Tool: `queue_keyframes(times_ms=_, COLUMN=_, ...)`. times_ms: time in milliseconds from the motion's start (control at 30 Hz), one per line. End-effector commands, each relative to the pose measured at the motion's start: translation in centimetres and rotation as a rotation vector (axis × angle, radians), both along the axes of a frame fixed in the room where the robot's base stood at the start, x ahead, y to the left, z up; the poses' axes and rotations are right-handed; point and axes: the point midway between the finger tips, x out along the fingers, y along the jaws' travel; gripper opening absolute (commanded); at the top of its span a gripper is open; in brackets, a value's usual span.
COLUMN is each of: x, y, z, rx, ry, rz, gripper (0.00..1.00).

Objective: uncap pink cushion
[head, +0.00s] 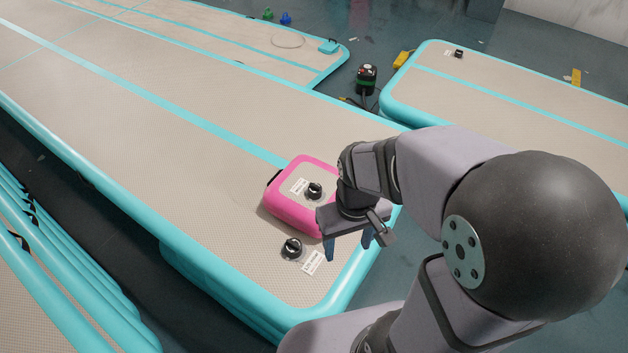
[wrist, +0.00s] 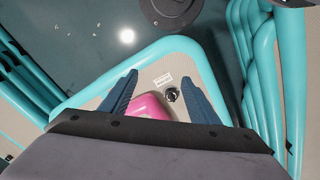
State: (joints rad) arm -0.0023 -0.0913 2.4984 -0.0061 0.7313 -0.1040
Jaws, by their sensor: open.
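The pink cushion (head: 290,213) lies on the near end of a long beige track with turquoise sides. Its beige top panel carries a white label and a black valve cap (head: 315,190), which sits on the cushion. My gripper (head: 348,246) is open and empty, fingers pointing down, over the right side of the cushion and the track's end. It hides part of the cushion's right edge. In the wrist view, part of the cushion (wrist: 148,106) shows between the open blue fingers (wrist: 160,85); the cushion's cap is hidden there.
A second black valve (head: 292,247) with a white label (head: 313,263) is on the track in front of the cushion; it also shows in the wrist view (wrist: 171,95). Stacked tracks (head: 60,270) lie at the left. A black pump (head: 366,79) stands on the floor behind.

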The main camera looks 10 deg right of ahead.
Motion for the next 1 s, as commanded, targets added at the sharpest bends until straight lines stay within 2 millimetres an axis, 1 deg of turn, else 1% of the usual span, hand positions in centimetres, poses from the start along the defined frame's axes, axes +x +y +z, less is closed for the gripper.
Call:
queue_keyframes(times_ms=33, x=1.1, y=0.0, z=-0.4, rx=-0.002, ry=-0.001, rz=0.057, gripper=0.56)
queue_keyframes(times_ms=67, x=1.9, y=0.0, z=-0.6, rx=-0.004, ry=-0.002, rz=0.101, gripper=0.56)
queue_keyframes(times_ms=167, x=4.9, y=0.0, z=-1.1, rx=-0.011, ry=-0.007, rz=0.285, gripper=0.56)
queue_keyframes(times_ms=267, x=8.6, y=0.0, z=-1.9, rx=-0.023, ry=-0.010, rz=0.512, gripper=0.56)
queue_keyframes(times_ms=300, x=10.1, y=0.0, z=-2.3, rx=-0.028, ry=-0.009, rz=0.609, gripper=0.56)
queue_keyframes(times_ms=367, x=12.3, y=0.0, z=-3.0, rx=-0.036, ry=-0.011, rz=0.754, gripper=0.56)
queue_keyframes(times_ms=500, x=17.3, y=0.1, z=-4.9, rx=-0.057, ry=-0.006, rz=1.095, gripper=0.56)
queue_keyframes(times_ms=700, x=23.8, y=0.4, z=-8.3, rx=-0.091, ry=0.008, rz=1.573, gripper=0.56)
queue_keyframes(times_ms=800, x=26.4, y=0.5, z=-10.0, rx=-0.109, ry=0.020, rz=1.788, gripper=0.56)
queue_keyframes(times_ms=900, x=28.4, y=0.5, z=-11.5, rx=-0.122, ry=0.033, rz=1.966, gripper=0.56)
queue_keyframes(times_ms=1000, x=29.8, y=0.6, z=-12.5, rx=-0.133, ry=0.043, rz=2.099, gripper=0.56)
